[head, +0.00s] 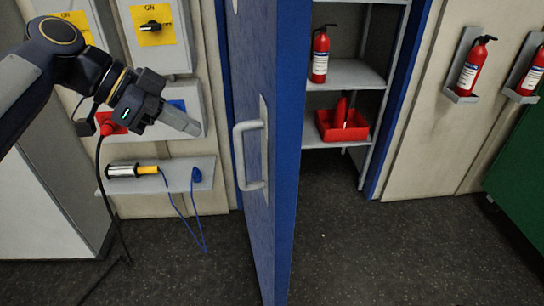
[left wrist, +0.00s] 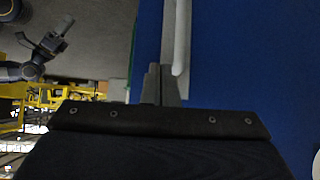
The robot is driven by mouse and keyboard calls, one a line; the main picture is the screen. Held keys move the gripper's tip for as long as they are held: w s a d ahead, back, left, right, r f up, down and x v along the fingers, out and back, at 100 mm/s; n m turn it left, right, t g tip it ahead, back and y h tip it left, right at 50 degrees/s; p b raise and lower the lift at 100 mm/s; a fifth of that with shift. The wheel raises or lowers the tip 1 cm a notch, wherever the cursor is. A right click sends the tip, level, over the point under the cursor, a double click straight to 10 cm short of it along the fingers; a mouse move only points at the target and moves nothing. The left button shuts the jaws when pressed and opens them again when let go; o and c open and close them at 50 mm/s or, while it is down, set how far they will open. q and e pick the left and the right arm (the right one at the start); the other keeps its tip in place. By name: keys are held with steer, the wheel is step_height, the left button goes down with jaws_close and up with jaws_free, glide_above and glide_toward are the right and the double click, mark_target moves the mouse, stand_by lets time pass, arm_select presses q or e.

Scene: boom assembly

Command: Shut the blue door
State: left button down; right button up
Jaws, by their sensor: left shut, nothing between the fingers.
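The blue door (head: 268,230) stands open, edge-on to me, in front of a shelved cupboard. Its pale grey handle (head: 238,150) is on the face turned left. My left gripper (head: 192,128) is shut and empty, to the left of the door and handle in the head view, apparently apart from them. In the left wrist view the fingertips (left wrist: 160,70) lie beside the lower end of the handle (left wrist: 181,45), with the blue door (left wrist: 250,60) behind. A second gripper (left wrist: 62,27), apparently my right one, shows small at the top left there; its jaws are unclear.
Shelves (head: 345,75) in the cupboard hold a fire extinguisher (head: 320,55) and a red tray (head: 340,125). More extinguishers hang on the right wall. A small shelf (head: 185,176) with a cabled tool is left of the door. The floor (head: 370,260) right of the door is clear.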

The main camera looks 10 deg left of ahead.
arm_select(q)
glide_toward(269, 154)
step_height(269, 154, down, 4)
steer(key=shift+w+d+r+p, duration=0.1)
steer(key=shift+w+d+p, duration=0.2)
steer(key=shift+d, duration=0.4)
steer(key=shift+w+d+f+p, duration=0.1)
steer(key=shift+w+d+p, duration=0.2)
steer(key=shift+d, duration=0.4)
steer(key=shift+w+d+r+p, duration=0.1)
steer(key=shift+w+d+p, duration=0.15)
steer(key=shift+d, duration=0.45)
